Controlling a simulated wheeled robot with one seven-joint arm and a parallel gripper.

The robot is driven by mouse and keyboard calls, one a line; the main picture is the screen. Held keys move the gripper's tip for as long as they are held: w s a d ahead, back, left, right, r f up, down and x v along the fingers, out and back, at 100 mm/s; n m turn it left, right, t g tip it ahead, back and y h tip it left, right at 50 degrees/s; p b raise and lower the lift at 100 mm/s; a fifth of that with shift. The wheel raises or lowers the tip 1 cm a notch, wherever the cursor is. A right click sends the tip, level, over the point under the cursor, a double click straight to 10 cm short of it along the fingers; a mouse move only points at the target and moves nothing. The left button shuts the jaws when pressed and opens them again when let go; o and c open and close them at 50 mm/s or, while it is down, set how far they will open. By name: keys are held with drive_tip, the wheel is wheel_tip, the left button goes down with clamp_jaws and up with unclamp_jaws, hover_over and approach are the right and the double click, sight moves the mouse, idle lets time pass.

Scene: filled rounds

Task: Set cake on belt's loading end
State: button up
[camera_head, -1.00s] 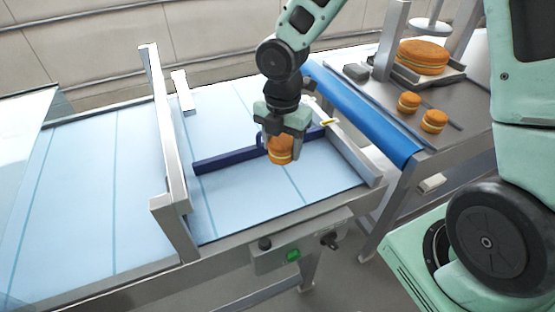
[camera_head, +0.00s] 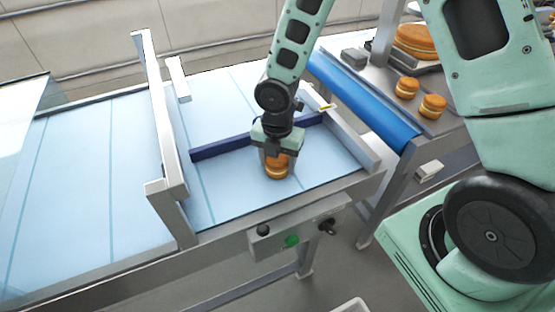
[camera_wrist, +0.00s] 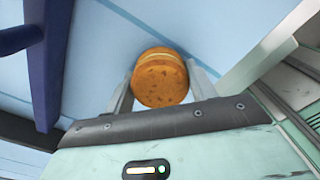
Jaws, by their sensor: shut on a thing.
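The cake (camera_head: 277,168) is a small round orange-brown sandwich with a pale filling. It also shows in the wrist view (camera_wrist: 160,80), between the two fingers. My gripper (camera_head: 277,157) points down and is shut on the cake. The cake is low over the light blue belt (camera_head: 235,190), at the belt's right-hand part, in front of the dark blue bar. I cannot tell whether the cake's underside touches the belt.
A dark blue bar (camera_head: 225,146) crosses the belt behind the cake. A metal gate frame (camera_head: 163,130) stands to the left and a side rail (camera_head: 345,140) to the right. Two more small cakes (camera_head: 432,106) and a large cake (camera_head: 415,40) sit on the metal table.

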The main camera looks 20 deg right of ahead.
drive_tip(key=shift+f, duration=0.15)
drive_tip(key=o, duration=0.7)
wheel_tip(320, 180, up, 11)
drive_tip(key=shift+r+p, duration=0.2)
drive_tip(key=shift+p, duration=0.4)
drive_tip(key=s+a+r+m, duration=0.2)
drive_tip(key=s+r+m, duration=0.1)
drive_tip(key=s+m, duration=0.3)
drive_tip(key=s+a+r+m, duration=0.2)
drive_tip(key=s+m, duration=0.5)
drive_tip(key=s+a+r+m, duration=0.2)
drive_tip(key=s+r+m, duration=0.1)
drive_tip(key=s+m, duration=0.3)
drive_tip(key=shift+s+a+r+y, duration=0.15)
drive_tip(key=shift+s+r+y, duration=0.2)
drive_tip(key=shift+s, duration=0.2)
